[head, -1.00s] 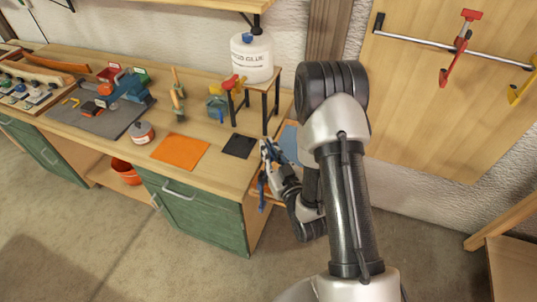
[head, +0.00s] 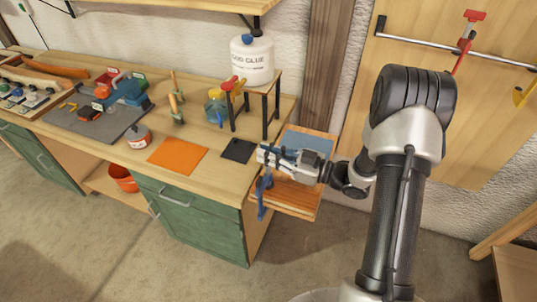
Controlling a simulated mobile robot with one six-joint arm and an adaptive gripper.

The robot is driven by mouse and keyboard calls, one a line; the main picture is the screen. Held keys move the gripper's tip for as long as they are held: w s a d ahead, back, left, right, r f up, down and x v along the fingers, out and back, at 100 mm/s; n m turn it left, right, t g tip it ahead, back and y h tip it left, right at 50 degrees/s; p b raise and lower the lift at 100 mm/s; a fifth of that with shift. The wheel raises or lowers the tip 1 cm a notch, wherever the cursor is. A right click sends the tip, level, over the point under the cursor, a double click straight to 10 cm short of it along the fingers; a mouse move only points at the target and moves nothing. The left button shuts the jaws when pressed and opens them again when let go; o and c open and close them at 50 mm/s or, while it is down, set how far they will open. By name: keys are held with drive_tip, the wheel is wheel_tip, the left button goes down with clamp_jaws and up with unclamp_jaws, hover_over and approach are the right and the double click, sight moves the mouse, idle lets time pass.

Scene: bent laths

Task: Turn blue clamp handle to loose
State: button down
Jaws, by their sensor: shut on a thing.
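The blue clamp (head: 262,198) is at the right end of the workbench, its blue lower part hanging upright below the edge of the top. My gripper (head: 264,155) is just above it at the bench corner, lying nearly level with its fingers pointing left. The jaws are shut on the clamp's handle, as far as the small view shows; they hide most of the handle. Whether the clamp is tight or loose cannot be told.
A small wooden side surface with a blue-grey sheet (head: 307,143) lies right behind my gripper. A black square (head: 238,149) and an orange mat (head: 178,153) lie left of it. A glue jug (head: 252,60) stands on a small stand. The floor in front is clear.

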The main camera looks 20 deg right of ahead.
drive_tip(key=shift+r+n+g+y, duration=0.1)
drive_tip(key=shift+n+g+y, duration=0.2)
drive_tip(key=c, duration=1.7)
unclamp_jaws()
drive_tip(key=v, duration=1.2)
